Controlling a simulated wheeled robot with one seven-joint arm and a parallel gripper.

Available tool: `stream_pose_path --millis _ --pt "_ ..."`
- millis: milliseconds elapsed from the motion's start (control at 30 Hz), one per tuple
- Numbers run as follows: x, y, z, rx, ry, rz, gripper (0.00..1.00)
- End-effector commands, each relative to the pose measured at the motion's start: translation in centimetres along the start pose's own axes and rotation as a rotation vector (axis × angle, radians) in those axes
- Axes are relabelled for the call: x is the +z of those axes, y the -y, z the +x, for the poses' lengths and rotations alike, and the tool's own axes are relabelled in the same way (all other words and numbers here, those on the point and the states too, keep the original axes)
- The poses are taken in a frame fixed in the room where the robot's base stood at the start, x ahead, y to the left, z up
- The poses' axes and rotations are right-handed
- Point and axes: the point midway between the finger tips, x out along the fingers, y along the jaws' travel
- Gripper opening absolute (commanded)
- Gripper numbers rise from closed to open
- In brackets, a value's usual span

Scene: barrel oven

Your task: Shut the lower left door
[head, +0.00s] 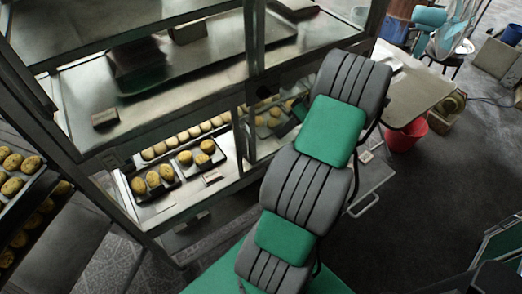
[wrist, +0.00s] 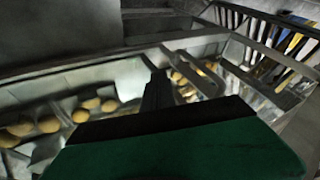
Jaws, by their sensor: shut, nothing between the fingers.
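The metal cabinet (head: 250,60) fills the upper left of the head view. Its lower left compartment (head: 158,217) shows several round buns on dark trays. I cannot make out a separate lower left door for certain, or how far open it stands. A pale metal panel with a bar handle (head: 366,205) juts out to the right of my arm; I cannot tell which door or drawer it belongs to. My gripper (wrist: 157,88) is shut and empty in the wrist view, pointing at the cabinet's lower shelves. In the head view my arm mostly hides it.
A rack with trays of buns (head: 20,175) stands at the far left. A table (head: 412,90), a red bucket (head: 405,136) and a chair (head: 450,35) are at the upper right. The dark floor (head: 430,200) at the right is mostly clear.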

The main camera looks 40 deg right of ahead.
Motion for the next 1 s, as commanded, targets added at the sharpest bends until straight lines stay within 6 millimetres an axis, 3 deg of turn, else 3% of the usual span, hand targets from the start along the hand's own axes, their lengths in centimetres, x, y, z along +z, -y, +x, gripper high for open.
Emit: stream_pose_path --millis 167,567,733,1000 --pt "0.0 0.0 1.6 -0.008 -0.007 -0.026 0.0" --pt "-0.1 0.1 10.1 -0.007 -0.004 -0.022 0.0" --pt "0.0 2.6 11.2 -0.004 -0.005 -0.022 0.0" --pt "0.1 3.4 11.9 -0.003 -0.006 -0.022 0.0"
